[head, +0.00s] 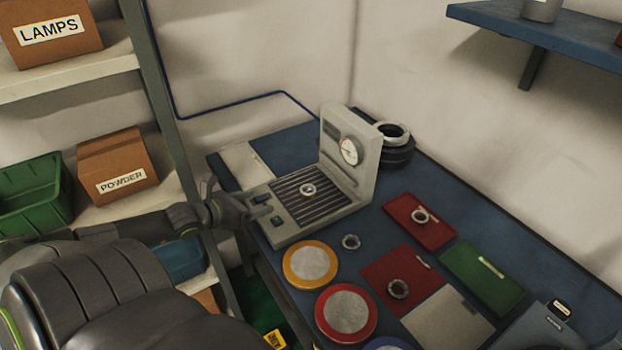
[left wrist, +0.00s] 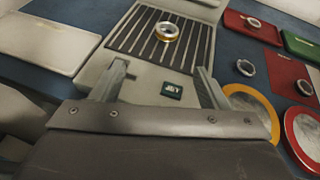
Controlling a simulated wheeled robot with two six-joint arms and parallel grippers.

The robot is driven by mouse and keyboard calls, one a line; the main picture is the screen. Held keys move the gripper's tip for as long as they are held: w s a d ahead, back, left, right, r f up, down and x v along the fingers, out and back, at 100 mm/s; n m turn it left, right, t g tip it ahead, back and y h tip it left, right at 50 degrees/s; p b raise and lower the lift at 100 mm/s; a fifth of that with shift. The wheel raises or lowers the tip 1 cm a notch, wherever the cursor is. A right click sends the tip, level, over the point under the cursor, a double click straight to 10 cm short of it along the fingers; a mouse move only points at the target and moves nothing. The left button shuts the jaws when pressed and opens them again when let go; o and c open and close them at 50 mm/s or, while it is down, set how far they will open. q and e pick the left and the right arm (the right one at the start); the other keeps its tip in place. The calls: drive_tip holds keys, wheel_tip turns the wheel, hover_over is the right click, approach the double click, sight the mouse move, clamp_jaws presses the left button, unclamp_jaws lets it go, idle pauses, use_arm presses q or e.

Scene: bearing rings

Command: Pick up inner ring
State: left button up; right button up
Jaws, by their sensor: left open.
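A small silver and brass-coloured ring (head: 308,194) lies flat on the dark ribbed plate of a grey dial gauge stand (head: 350,185). It also shows in the left wrist view (left wrist: 166,38), beyond my fingertips. Other small metal rings lie on the blue bench (head: 351,242), in a red tray (head: 420,216) and on a red mat (head: 398,289); I cannot tell which one is the inner ring by name. My left gripper (head: 238,207) is open and empty at the near left edge of the gauge base. In its wrist view the spread fingers (left wrist: 163,84) frame the gauge's small display.
Yellow-rimmed (head: 310,246) and red-rimmed (head: 346,335) round plates lie at the bench's front. A green tray (head: 482,277) lies to the right. The gauge's upright back rises behind the plate. A shelf post (head: 165,110) stands left.

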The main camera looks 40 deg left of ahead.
use_arm(q)
drive_tip(key=shift+w+d+r+m+b, duration=0.15)
drive_tip(key=shift+w+d+m+b, duration=0.3)
drive_tip(key=shift+m+b, duration=0.15)
drive_tip(key=b, duration=1)
approach(312, 188)
drive_tip(key=shift+w+a, duration=0.1)
drive_tip(key=shift+a, duration=0.1)
drive_tip(key=shift+b+x, duration=0.45)
drive_tip(key=shift+x, duration=0.35)
drive_tip(key=x, duration=0.3)
drive_tip(key=shift+w+d+b, duration=0.1)
drive_tip(key=shift+d+b, duration=0.15)
drive_tip(key=shift+b, duration=0.1)
drive_tip(key=shift+w+f, duration=0.3)
drive_tip(key=shift+w, duration=0.25)
drive_tip(key=shift+c, duration=0.2)
